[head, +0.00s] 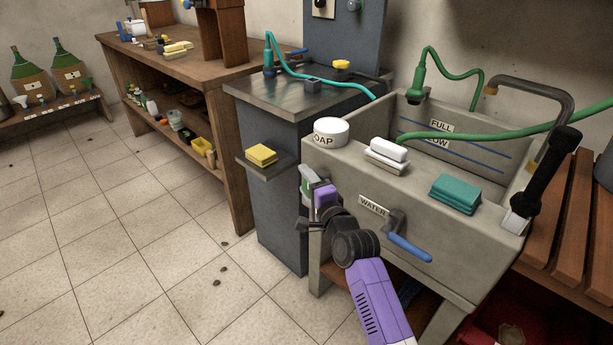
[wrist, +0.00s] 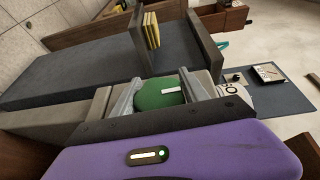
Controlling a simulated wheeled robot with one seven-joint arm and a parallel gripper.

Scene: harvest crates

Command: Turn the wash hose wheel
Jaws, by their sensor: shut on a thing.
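The wash hose wheel (wrist: 158,98) is a green rounded piece with a white mark, on the grey trough's left end. It shows between the two grey fingers of my gripper (wrist: 165,93) in the wrist view, and the fingers are shut on it. In the head view my gripper (head: 307,182) is at the left end of the trough (head: 335,160), and my purple wrist hides most of the wheel. A green wash hose (head: 470,130) arcs over the trough, with its green nozzle (head: 419,78) at the back.
A blue lever (head: 410,248) sits under a WATER label on the trough front. A soap tub (head: 331,132), white blocks (head: 387,152) and teal cloths (head: 455,194) lie on the rim. Yellow sponges (head: 261,155) rest on a side shelf. The tiled floor at left is open.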

